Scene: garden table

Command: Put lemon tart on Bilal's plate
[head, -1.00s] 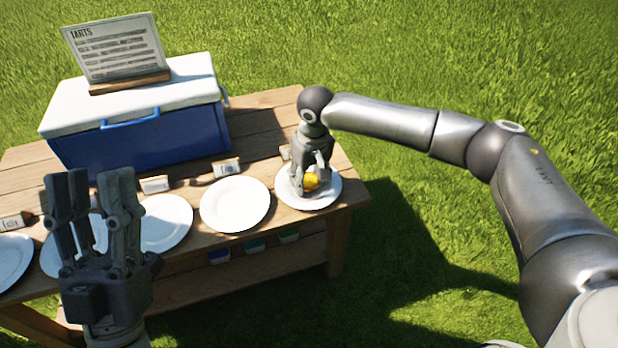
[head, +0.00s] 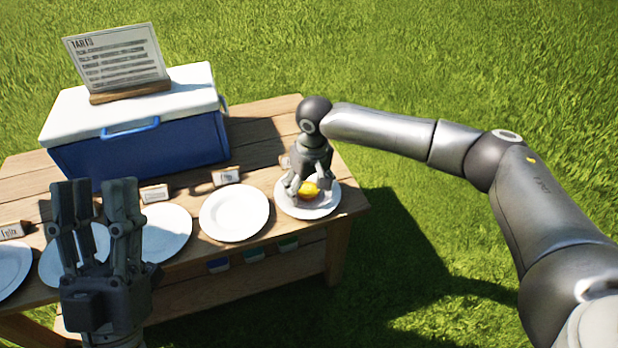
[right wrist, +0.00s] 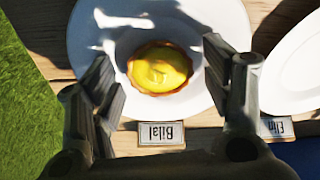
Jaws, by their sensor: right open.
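The lemon tart (head: 309,190), a yellow tart with a browned crust, lies on the rightmost white plate (head: 325,207). In the right wrist view the tart (right wrist: 158,68) rests inside the plate (right wrist: 84,35), and the card beside that plate reads "Bilal" (right wrist: 161,134). My right gripper (head: 307,183) is open just above the tart, its fingers spread on either side with visible gaps to the crust. My left gripper (head: 97,190) is open and empty, fingers pointing up, at the lower left of the head view.
A row of empty white plates (head: 234,213) with name cards runs left along the wooden table's front. Elin's plate (right wrist: 290,70) is beside Bilal's. A blue cooler (head: 140,145) with a white lid carries a "TARTS" sign (head: 115,60). Small coloured containers (head: 254,254) sit on the lower shelf.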

